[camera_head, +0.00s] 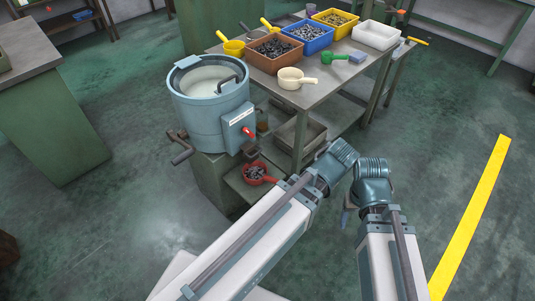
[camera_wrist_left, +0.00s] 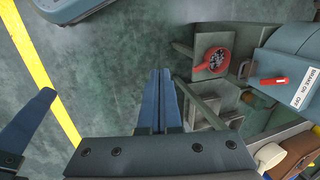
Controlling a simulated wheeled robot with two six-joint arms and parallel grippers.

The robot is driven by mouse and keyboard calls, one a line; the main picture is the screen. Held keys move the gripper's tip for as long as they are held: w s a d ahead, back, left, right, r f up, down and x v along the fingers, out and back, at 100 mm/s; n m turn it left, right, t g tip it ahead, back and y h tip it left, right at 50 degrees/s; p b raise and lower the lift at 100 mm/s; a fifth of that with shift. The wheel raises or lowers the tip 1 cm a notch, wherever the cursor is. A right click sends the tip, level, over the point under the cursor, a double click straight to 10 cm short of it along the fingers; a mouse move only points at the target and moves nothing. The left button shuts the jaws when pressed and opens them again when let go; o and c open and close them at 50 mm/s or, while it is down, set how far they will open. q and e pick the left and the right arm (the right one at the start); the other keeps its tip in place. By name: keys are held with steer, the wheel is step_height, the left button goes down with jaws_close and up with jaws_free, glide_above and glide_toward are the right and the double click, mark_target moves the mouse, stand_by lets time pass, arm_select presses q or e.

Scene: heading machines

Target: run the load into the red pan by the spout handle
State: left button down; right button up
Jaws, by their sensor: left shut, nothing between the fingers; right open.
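The handle also shows in the left wrist view (camera_wrist_left: 272,82). The red pan (camera_head: 255,173) sits on a low shelf below the spout and holds dark grey pieces; it also shows in the left wrist view (camera_wrist_left: 225,68). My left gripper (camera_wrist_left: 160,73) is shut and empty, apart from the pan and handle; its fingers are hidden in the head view. My right gripper (camera_head: 346,216) is open and empty, right of the machine; only part of it shows.
A grey table (camera_head: 312,93) behind the machine holds a brown bin (camera_head: 274,67), a blue bin (camera_head: 302,51), a white tray (camera_head: 376,34) and several scoops. A dark crank (camera_head: 181,150) sticks out at the drum's left. The floor around a yellow line (camera_head: 470,220) is clear.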

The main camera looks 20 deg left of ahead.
arm_select(q)
steer(key=w+a+f+t+y+b, duration=0.1)
steer(key=w+a+f+y+b, duration=0.3)
steer(key=f+b, duration=0.35)
steer(key=w+a+f+t+y+b, duration=0.1)
steer(key=w+a+f+t+b, duration=0.1)
steer(key=w+a+f+b, duration=0.5)
steer(key=t+y+b, duration=0.2)
steer(key=y+b, duration=0.4)
steer(key=b, duration=1.1)
glide_toward(251, 149)
steer(key=a+f+b, duration=0.1)
steer(key=w+a+f+b, duration=0.1)
steer(key=b, duration=0.1)
steer(key=shift+a+m, duration=0.25)
steer(key=shift+m, duration=0.05)
steer(key=x, duration=0.2)
steer(key=r+x, duration=0.1)
steer(key=x, duration=0.1)
steer(key=shift+w+a, duration=0.15)
steer(key=shift+a, duration=0.2)
steer(key=shift+r, duration=0.15)
